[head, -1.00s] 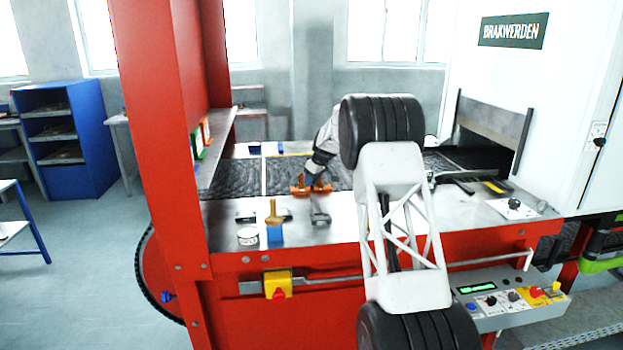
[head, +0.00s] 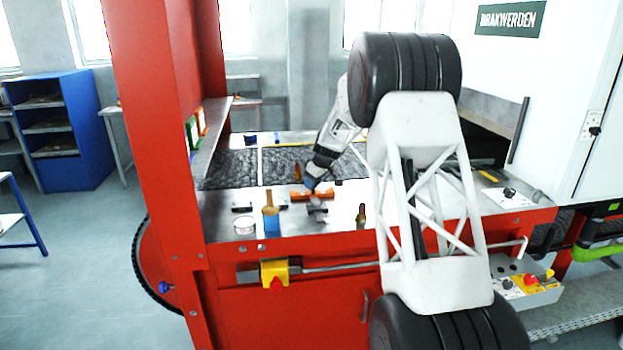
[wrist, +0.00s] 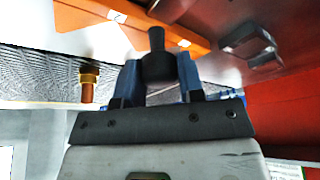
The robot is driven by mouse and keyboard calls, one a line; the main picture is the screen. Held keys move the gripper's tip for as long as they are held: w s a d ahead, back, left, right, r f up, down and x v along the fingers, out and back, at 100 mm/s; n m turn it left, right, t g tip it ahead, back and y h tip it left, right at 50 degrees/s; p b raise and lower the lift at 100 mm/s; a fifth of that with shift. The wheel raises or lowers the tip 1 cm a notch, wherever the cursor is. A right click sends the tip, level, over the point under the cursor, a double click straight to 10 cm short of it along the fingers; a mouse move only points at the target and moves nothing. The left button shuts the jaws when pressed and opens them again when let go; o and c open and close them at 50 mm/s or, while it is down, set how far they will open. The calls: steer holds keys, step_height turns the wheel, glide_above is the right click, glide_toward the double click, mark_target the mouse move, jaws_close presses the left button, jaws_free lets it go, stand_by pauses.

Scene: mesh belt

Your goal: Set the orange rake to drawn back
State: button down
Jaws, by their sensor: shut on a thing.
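The orange rake (head: 325,194) lies along the near edge of the dark mesh belt (head: 225,170) in the head view. In the wrist view its orange plate (wrist: 130,22) runs across the top, just beyond the fingers. My gripper (head: 313,183) reaches down to the rake from behind. In the wrist view my gripper (wrist: 157,78) has its blue fingers shut on a dark, round-topped handle (wrist: 157,42) close to the orange plate. The join between handle and plate is not clear. A dark metal bracket (head: 316,208) sits right in front of the rake.
A brown peg-like thing (head: 297,172) stands by the belt, behind the rake. On the metal front ledge are a blue-based brown piece (head: 271,215), a white tin (head: 244,226) and a small brown bottle (head: 361,216). A red post (head: 160,130) stands at the left.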

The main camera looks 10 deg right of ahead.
mark_target(315, 202)
steer(key=s, duration=0.4)
steer(key=shift+s, duration=0.15)
steer(key=shift+s+f, duration=0.1)
steer(key=shift+s, duration=0.25)
steer(key=c, duration=0.8)
jaws_free()
steer(key=shift+r, duration=0.2)
steer(key=shift+s+d+r, duration=0.1)
steer(key=shift+d+r, duration=0.05)
steer(key=shift+r, duration=0.35)
steer(key=shift+v, duration=3.2)
steer(key=shift+s, duration=0.1)
